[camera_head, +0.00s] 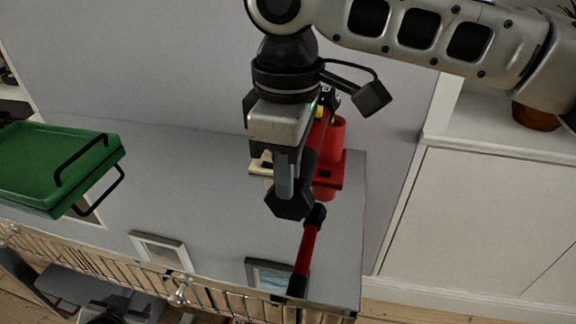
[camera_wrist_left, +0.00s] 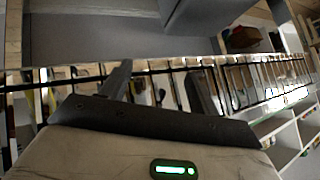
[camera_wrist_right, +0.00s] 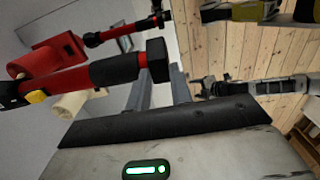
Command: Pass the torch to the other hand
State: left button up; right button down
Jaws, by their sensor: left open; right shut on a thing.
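The torch has a red body, a yellow button and a black head. My right gripper (camera_head: 288,185) is shut on it. In the head view the torch's dark head (camera_head: 288,203) shows below the fingers, and the gripper hides much of its body. In the right wrist view the torch (camera_wrist_right: 70,82) runs from the left edge to its head by the fingertips. My left gripper (camera_wrist_left: 158,85) is open and empty in the left wrist view, fingers apart before a wire rail. Part of my left arm shows at the head view's bottom left.
A grey table (camera_head: 215,200) has a wire rail (camera_head: 130,275) along its near edge. A green tray (camera_head: 60,150) is at left. A red-and-black rod (camera_head: 306,252), a red object (camera_head: 329,177) and two frames (camera_head: 160,251) lie around. A white cabinet (camera_head: 480,220) stands right.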

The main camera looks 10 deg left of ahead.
pick_arm(q)
jog(key=d+r+t+h, duration=0.1)
jog(key=d+h, duration=0.1)
jog(key=d, duration=0.5)
jog(key=d+r+m+h, duration=0.1)
jog(key=d+h, duration=0.2)
jog(key=d, duration=0.5)
jog(key=d+r+t+h, duration=0.1)
jog(key=d+h, duration=0.1)
jog(key=d, duration=0.6)
jog(key=shift+s+d+r+m+t+h, duration=0.2)
jog(key=shift+s+r+m+t+h, duration=0.1)
jog(key=shift+m+h, duration=0.1)
jog(key=shift+f, duration=0.1)
